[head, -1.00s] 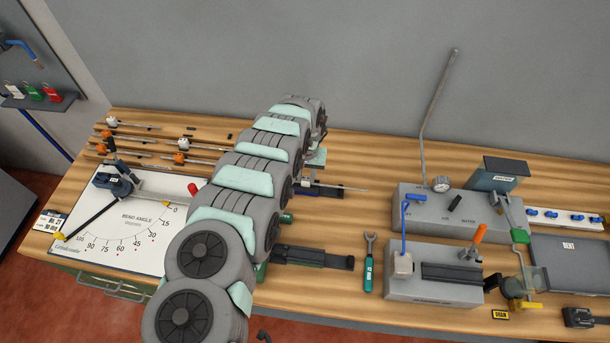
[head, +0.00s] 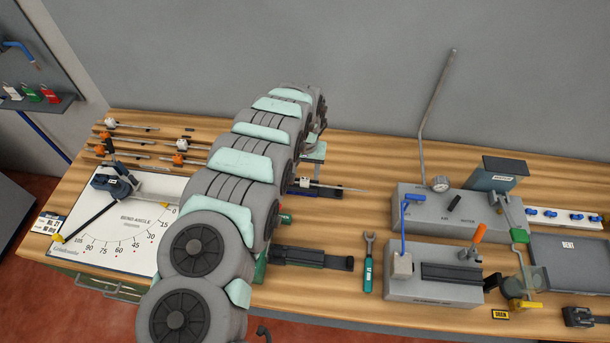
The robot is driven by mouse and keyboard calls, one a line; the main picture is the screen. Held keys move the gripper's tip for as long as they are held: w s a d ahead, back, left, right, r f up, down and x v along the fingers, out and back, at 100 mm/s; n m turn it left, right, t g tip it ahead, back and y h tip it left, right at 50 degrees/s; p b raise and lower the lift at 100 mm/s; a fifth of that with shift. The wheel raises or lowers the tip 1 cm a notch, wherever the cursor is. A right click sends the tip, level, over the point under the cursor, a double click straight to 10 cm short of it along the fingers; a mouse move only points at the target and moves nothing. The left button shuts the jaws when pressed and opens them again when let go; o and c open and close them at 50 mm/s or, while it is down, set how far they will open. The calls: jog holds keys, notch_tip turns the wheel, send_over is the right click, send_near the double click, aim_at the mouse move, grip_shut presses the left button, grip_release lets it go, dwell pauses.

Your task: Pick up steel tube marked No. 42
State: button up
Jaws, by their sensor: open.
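Several thin steel tubes lie at the back left of the bench, with white or orange pieces on them; one (head: 137,127) is at the far left end. Their markings are too small to read, so I cannot tell which is No. 42. Another thin steel tube (head: 345,189) lies across the bench centre, just right of my arm, with its left end near a dark blue fixture (head: 325,193). My gripper (head: 312,167) is at the arm's far end, above and close to this tube's left end. The gripper is open; its fingers are mostly hidden behind the arm.
A bend-angle board (head: 120,235) with a bender lies at left. A green-handled wrench (head: 369,265) lies right of a black slide fixture (head: 312,258). Grey test blocks (head: 430,290) and a tall bent tube (head: 436,95) stand at right. Bare wood lies between the wrench and tube.

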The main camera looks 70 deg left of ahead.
aim_at(305, 179)
notch_tip(305, 179, up, 8)
jog(key=b, duration=0.1)
dwell(0.4)
dwell(0.5)
